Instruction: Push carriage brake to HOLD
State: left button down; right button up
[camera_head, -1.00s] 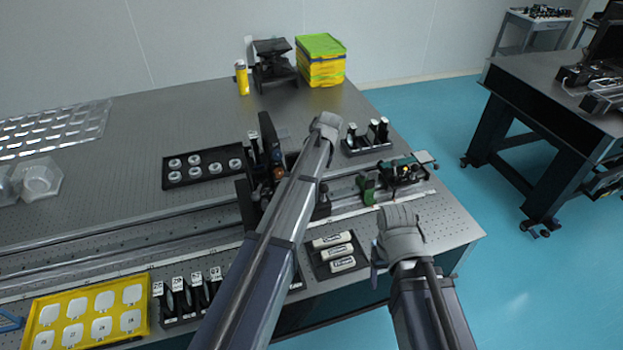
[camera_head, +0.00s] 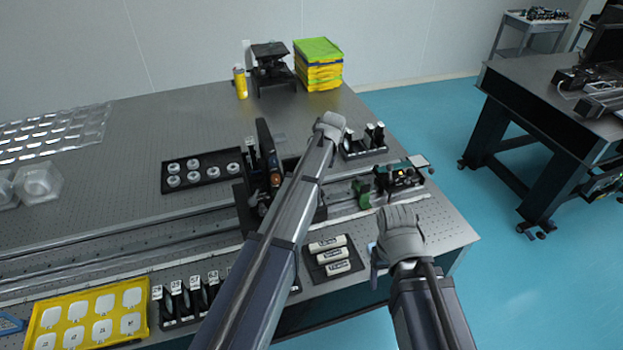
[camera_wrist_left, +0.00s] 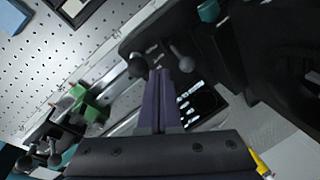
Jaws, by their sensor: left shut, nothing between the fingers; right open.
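The black carriage (camera_head: 262,180) stands upright on the long rail, partly behind my left arm in the head view. In the left wrist view, a dark plate bears two ball-ended levers (camera_wrist_left: 181,57) just beyond my left gripper (camera_wrist_left: 162,75). I cannot tell which is the brake, and no HOLD mark is readable. My left gripper's purple fingers are together and empty, with the tips close to the balls; contact is unclear. The left fingers are hidden in the head view. My right gripper (camera_head: 376,258) is open and empty, over the table's front edge.
Green clamp (camera_head: 362,193) and a small device (camera_head: 402,176) sit on the rail to the right. A black tray of white cylinders (camera_head: 318,272) lies in front. Yellow tray (camera_head: 45,335) is front left. A ring tray (camera_head: 168,188) lies behind the rail.

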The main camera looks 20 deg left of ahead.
pick_arm(q)
jog(key=d+r+p, duration=0.1)
jog(key=w+d+r+p, duration=0.1)
jog(key=shift+r, duration=0.35)
jog(key=w+a+r+p, duration=0.1)
jog(key=w+r+p, duration=0.2)
jog(key=r+p, duration=0.4)
pick_arm(e)
notch_tip(320, 180, up, 10)
jog(key=shift+d, duration=0.45)
pick_arm(q)
jog(key=shift+r, duration=0.1)
pick_arm(e)
jog(key=shift+f, duration=0.1)
pick_arm(q)
jog(key=s+d+f+m+b, duration=0.1)
jog(key=s+d+f+b, duration=0.1)
jog(key=s, duration=0.9)
jog(key=s+d+f+m+h+b, duration=0.1)
jog(key=s+d+f+m+b, duration=0.1)
jog(key=s+d, duration=0.5)
jog(key=s+d+f+m+b, duration=0.1)
jog(key=s+d+f+b, duration=0.3)
jog(key=s, duration=1.1)
jog(key=shift+d+f, duration=0.65)
pick_arm(e)
notch_tip(320, 180, down, 9)
